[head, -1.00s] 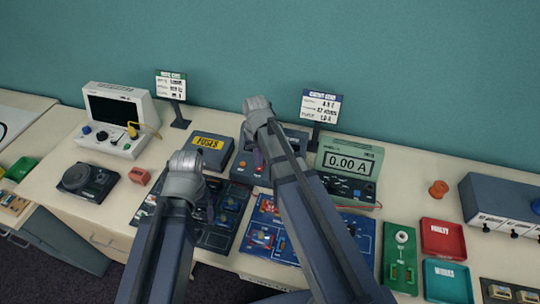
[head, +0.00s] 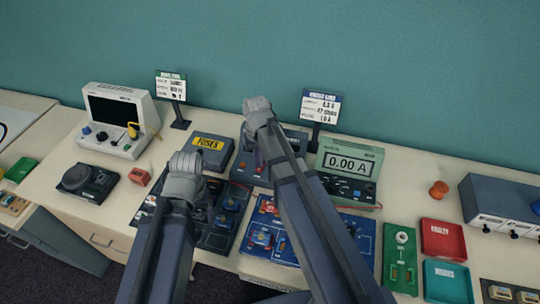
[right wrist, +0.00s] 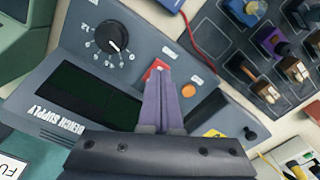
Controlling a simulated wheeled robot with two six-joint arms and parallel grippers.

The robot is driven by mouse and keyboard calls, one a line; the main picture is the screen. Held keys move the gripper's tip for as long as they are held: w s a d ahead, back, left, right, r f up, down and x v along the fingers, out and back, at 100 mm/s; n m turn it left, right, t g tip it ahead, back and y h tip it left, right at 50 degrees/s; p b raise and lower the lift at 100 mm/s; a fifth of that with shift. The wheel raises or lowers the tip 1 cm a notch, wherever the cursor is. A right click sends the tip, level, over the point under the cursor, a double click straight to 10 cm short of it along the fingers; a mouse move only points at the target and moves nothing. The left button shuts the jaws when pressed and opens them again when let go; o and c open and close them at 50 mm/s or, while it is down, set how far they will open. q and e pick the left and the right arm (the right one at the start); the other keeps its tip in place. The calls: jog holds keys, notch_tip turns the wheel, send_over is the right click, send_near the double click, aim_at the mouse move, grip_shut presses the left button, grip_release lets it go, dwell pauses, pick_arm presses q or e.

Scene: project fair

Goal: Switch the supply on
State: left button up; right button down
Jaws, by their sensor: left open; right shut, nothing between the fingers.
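The bench supply (head: 242,168) is a grey box at the back middle of the table, partly hidden by my right arm in the head view. In the right wrist view its panel (right wrist: 75,52) has a black dial (right wrist: 111,36), a dark display (right wrist: 88,97), a red switch (right wrist: 155,69) and an orange button (right wrist: 187,90). My right gripper (right wrist: 168,80) is shut and empty, its fingertips right by the red switch and partly covering it. I cannot tell whether they touch. My left gripper (head: 208,205) is open above the dark component board, its fingers partly hidden.
The ammeter (head: 348,163) reads 0.00 A, right of the supply. A fuses box (head: 212,143) stands to the left. A blue circuit board (head: 262,238) lies in front. Sign stands (head: 319,108) rise behind. Red (head: 442,238) and teal trays are at the right.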

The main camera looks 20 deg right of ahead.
pick_arm(q)
jog(key=shift+f+b, duration=0.9)
pick_arm(e)
jog(key=shift+f, duration=0.9)
pick_arm(q)
jog(key=shift+r, duration=0.1)
pick_arm(e)
notch_tip(320, 180, up, 7)
jog(key=p, duration=0.7)
jog(key=shift+r, duration=0.1)
pick_arm(q)
notch_tip(320, 180, up, 7)
pick_arm(e)
jog(key=shift+s+a, duration=0.1)
pick_arm(q)
notch_tip(320, 180, down, 4)
jog(key=b, duration=0.3)
jog(key=shift+b, duration=0.4)
pick_arm(e)
jog(key=s+a+f+n, duration=0.2)
jog(key=s+a, duration=0.3)
jog(key=s, duration=0.2)
jog(key=s+a+f+n+h, duration=0.1)
jog(key=s+a+f+n, duration=0.1)
jog(key=s+a, duration=0.3)
jog(key=shift+s+a+n, duration=0.15)
jog(key=shift+s+n, duration=0.15)
jog(key=shift+s, duration=0.75)
